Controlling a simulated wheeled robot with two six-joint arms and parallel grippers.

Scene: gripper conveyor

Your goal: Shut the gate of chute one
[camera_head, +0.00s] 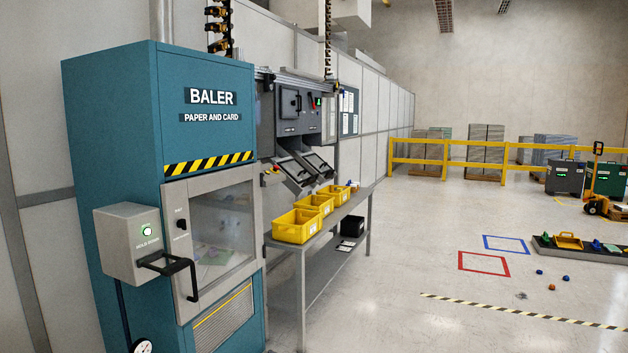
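Two dark sloping chutes stick out below a grey wall unit (290,104), beyond the baler. The nearer chute (296,171) and the farther chute (318,162) slant down toward the bench with the yellow bins. Their markings are too small to read, so I cannot tell which is chute one. I cannot make out whether either gate is open or shut. The wall unit has a square hatch, a small red part and a green light. Neither of my grippers is in view.
A teal baler (110,140) with a windowed door stands close at left, its black handle (170,264) jutting out. A grey bench (318,240) carries yellow bins (296,226). Open floor lies right, with a red floor square (484,270) and small loose pieces (551,287).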

